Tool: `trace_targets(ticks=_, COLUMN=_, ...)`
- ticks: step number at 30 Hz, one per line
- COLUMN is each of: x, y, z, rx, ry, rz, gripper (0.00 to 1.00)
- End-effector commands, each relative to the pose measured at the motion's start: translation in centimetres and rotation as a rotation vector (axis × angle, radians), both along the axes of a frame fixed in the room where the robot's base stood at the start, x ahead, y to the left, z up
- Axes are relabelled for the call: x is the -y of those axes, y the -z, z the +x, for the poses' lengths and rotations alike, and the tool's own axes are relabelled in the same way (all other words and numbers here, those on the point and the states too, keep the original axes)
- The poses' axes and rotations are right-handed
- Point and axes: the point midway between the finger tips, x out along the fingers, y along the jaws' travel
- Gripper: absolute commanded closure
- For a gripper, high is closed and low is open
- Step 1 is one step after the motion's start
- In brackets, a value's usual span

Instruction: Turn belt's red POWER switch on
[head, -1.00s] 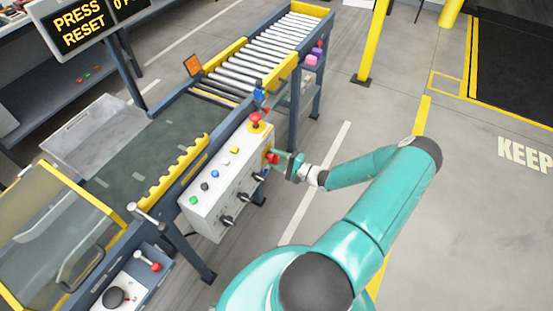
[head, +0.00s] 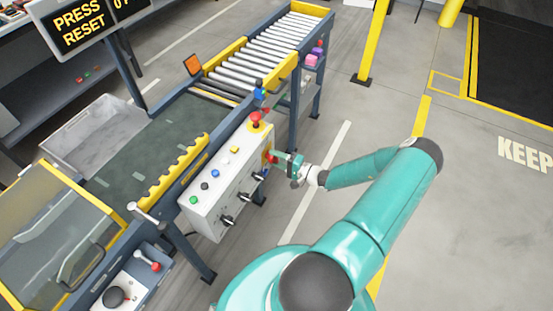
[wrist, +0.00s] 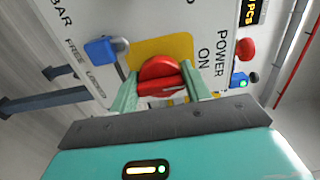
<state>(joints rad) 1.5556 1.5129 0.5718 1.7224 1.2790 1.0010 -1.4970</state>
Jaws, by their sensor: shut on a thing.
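The red POWER switch (wrist: 159,71) sits on a yellow plate (wrist: 178,46) on the control box, with the words POWER and ON printed beside it. My gripper (wrist: 162,88) has one finger on each side of the red knob and is shut on it. In the head view, my gripper (head: 279,160) meets the right end of the white control box (head: 225,188), and only a bit of the red switch (head: 270,155) shows there. The fingers hide part of the knob's sides.
A red mushroom button (head: 256,118) tops the box. The floor (head: 330,225) on the right is clear.

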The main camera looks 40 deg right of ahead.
Motion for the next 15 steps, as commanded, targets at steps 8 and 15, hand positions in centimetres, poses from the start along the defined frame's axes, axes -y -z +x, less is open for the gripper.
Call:
trace_targets(ticks=8, x=0.01, y=0.02, z=-0.03, rx=0.0, ry=0.0, rz=-0.001, gripper=0.31)
trace_targets(ticks=15, x=0.14, y=0.01, z=-0.29, rx=-0.001, ry=0.001, rz=-0.001, gripper=0.31)
